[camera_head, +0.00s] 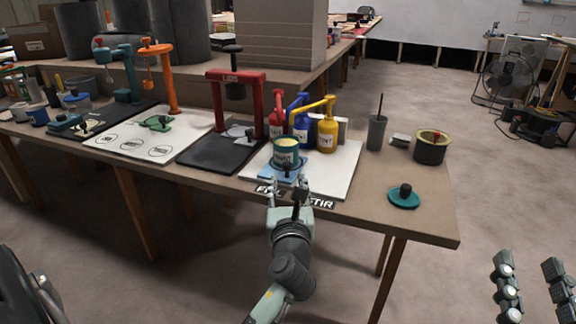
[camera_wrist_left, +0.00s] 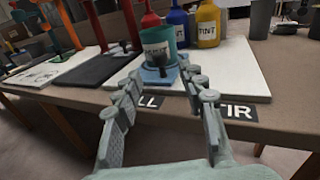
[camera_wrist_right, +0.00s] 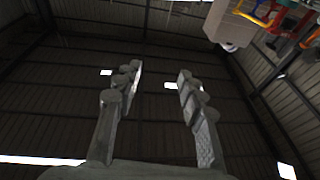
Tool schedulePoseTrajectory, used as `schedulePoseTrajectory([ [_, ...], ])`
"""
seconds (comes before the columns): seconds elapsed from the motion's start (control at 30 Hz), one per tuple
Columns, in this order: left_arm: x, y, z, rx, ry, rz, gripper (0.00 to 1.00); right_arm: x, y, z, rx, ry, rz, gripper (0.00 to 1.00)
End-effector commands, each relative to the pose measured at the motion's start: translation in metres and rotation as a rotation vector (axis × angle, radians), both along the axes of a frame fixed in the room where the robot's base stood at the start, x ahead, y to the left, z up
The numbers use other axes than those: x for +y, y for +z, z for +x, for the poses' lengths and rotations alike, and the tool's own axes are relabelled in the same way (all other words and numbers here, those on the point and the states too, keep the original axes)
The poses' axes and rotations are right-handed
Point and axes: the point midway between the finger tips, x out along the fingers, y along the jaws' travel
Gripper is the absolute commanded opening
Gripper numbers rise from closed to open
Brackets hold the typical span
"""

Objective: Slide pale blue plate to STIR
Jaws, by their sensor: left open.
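The pale blue plate (camera_head: 268,176) lies on a white board (camera_head: 345,165) near its front edge; it also shows in the left wrist view (camera_wrist_left: 146,76). A teal pot (camera_head: 286,155) with a pale label stands on it. A dark upright knob (camera_wrist_left: 161,64) shows at the plate's front. My left gripper (camera_head: 288,186) is open in front of the plate, its fingers spread left and right of the knob. The STIR label (camera_head: 322,204) is on the table edge, right of the partly hidden FILL label (camera_head: 267,190). My right gripper (camera_head: 530,264) is open and empty, away from the table.
Red, blue and yellow tint bottles (camera_head: 327,135) stand behind the pot. A red press frame (camera_head: 236,80) rises at the left. A teal knobbed disc (camera_head: 404,197), a dark pot (camera_head: 430,148) and a grey cup (camera_head: 376,132) are on the right. The board's right front is clear.

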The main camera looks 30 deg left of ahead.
Motion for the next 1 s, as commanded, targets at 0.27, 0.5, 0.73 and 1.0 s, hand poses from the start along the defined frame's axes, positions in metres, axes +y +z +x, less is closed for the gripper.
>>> schedulePoseTrajectory([
  [0.27,0.018,0.005,0.025,0.006,0.002,0.037,0.41,0.003,0.016,-0.007,-0.070,0.010,0.039,0.40],
  [0.5,0.038,0.003,0.054,0.008,0.001,0.033,0.41,0.001,0.025,-0.009,-0.130,0.007,0.059,0.40],
  [0.73,0.046,0.003,0.064,0.008,0.000,0.032,0.41,0.000,0.029,-0.010,-0.153,0.005,0.066,0.40],
  [1.0,0.046,0.003,0.063,0.009,0.000,0.032,0.32,0.000,0.030,-0.010,-0.154,0.005,0.066,0.40],
])
